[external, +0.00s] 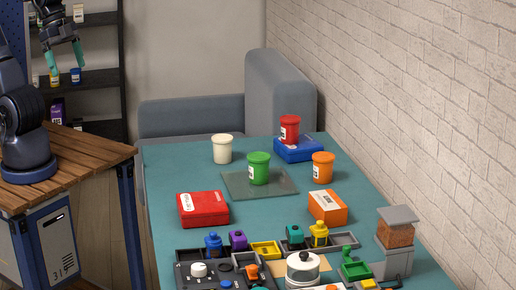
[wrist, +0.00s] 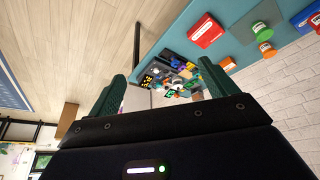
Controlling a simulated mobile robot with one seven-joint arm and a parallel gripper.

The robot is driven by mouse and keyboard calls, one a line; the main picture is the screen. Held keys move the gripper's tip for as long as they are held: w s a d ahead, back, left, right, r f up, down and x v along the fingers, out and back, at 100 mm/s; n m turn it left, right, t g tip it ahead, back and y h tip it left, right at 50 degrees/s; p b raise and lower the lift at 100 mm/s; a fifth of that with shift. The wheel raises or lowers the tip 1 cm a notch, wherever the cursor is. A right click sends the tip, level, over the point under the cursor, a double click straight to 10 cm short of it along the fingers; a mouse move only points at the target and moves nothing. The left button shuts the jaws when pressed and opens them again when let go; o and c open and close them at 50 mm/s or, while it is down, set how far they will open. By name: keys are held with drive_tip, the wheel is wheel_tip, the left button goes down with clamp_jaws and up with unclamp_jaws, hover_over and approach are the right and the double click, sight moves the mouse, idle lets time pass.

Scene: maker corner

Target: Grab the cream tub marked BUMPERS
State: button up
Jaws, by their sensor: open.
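A cream tub (external: 222,149) stands upright on the teal table, at the back left of a glass-like mat (external: 240,186). No marking can be read on it from here. My gripper (external: 66,62) is open and empty at the upper left of the external view, high up and well away from the tub. In the wrist view my gripper's (wrist: 160,80) two green fingers are spread, with nothing held between them. I cannot make out the cream tub for certain in the wrist view.
A green tub (external: 259,169) stands on the mat. A red tub (external: 290,128) stands on a blue box (external: 299,150); an orange tub (external: 323,167) is right of the mat. Red (external: 202,208) and orange (external: 327,207) boxes lie nearer. Several small items crowd the front. A brick wall borders the right.

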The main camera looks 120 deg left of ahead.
drive_tip(key=w+a+f+n+g, duration=0.1)
drive_tip(key=w+a+n, duration=0.5)
drive_tip(key=w+a, duration=0.6)
drive_tip(key=w+a+f+n+g, duration=0.1)
drive_tip(key=w+a+f+n, duration=0.2)
drive_tip(key=a, duration=0.4)
drive_tip(key=w+a+f+n+g, duration=0.1)
drive_tip(key=w+a+f+n, duration=0.2)
drive_tip(key=a, duration=0.5)
drive_tip(key=n+g, duration=0.1)
drive_tip(key=n, duration=0.9)
hover_over(222, 137)
drive_tip(key=f, duration=2.3)
drive_tip(key=shift+a, duration=0.25)
drive_tip(key=shift+s+a+f, duration=0.1)
drive_tip(key=shift+f, duration=0.15)
wheel_tip(222, 137, down, 5)
drive_tip(key=shift+r, duration=0.1)
drive_tip(key=shift+w+d+f, duration=0.1)
drive_tip(key=shift+d+f, duration=0.1)
drive_tip(key=shift+f, duration=1.25)
drive_tip(key=shift+w+d+f, duration=0.1)
drive_tip(key=shift+d+f, duration=0.05)
drive_tip(key=shift+f, duration=1.25)
